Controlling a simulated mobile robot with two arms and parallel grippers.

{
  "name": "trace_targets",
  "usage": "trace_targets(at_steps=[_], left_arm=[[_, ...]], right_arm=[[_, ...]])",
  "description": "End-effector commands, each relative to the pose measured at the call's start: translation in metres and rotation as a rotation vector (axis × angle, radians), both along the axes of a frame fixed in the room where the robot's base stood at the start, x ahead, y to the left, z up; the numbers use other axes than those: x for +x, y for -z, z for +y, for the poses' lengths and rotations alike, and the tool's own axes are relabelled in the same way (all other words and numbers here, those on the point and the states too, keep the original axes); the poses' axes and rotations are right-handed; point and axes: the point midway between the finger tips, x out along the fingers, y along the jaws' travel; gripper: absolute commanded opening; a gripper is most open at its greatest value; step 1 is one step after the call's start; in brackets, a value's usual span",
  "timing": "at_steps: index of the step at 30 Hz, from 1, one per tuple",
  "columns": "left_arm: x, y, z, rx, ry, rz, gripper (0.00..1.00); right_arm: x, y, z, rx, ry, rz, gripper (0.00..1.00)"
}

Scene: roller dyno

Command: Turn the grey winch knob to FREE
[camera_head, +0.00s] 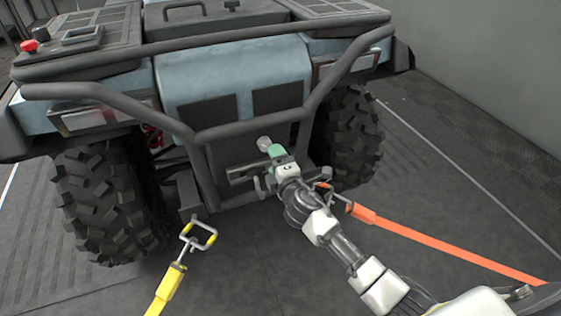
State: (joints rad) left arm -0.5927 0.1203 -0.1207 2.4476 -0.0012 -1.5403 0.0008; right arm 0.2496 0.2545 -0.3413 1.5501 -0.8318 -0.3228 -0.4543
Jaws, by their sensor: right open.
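A small light grey knob (264,142), which looks like the winch knob, shows at the lower rear of the blue-grey quad bike, above the metal winch part (243,172). My right gripper (273,151), with a green part at its end, is just below and right of the knob. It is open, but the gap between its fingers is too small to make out. I cannot tell whether it touches the knob. No FREE marking can be read. My left gripper is not in view.
Dark tubular bars (190,127) frame the quad's end, between two knobbly tyres (110,205). A yellow strap with a metal hook (200,237) is at the lower left. An orange strap (440,242) runs to the lower right. Dark floor lies between.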

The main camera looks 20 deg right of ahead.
Motion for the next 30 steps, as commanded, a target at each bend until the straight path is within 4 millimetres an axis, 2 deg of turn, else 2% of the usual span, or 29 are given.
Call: trace_targets(at_steps=[3, 8, 23, 25, 28, 30], left_arm=[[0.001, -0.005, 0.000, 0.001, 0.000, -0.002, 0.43], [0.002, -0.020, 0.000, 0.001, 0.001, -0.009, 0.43], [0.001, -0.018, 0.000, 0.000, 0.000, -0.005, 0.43], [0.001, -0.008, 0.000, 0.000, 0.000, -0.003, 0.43], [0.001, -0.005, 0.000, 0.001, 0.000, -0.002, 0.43], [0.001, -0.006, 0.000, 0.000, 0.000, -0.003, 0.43]], right_arm=[[-0.020, -0.001, -0.001, 0.001, -0.001, 0.001, 0.68], [-0.033, -0.001, -0.001, 0.000, 0.000, -0.001, 0.68], [-0.035, -0.001, -0.002, 0.001, 0.001, 0.000, 0.68], [-0.038, 0.001, -0.002, 0.020, 0.011, 0.009, 0.68], [-0.056, 0.011, -0.007, 0.129, 0.069, 0.066, 0.68], [-0.081, 0.024, -0.014, 0.271, 0.151, 0.149, 0.68]])
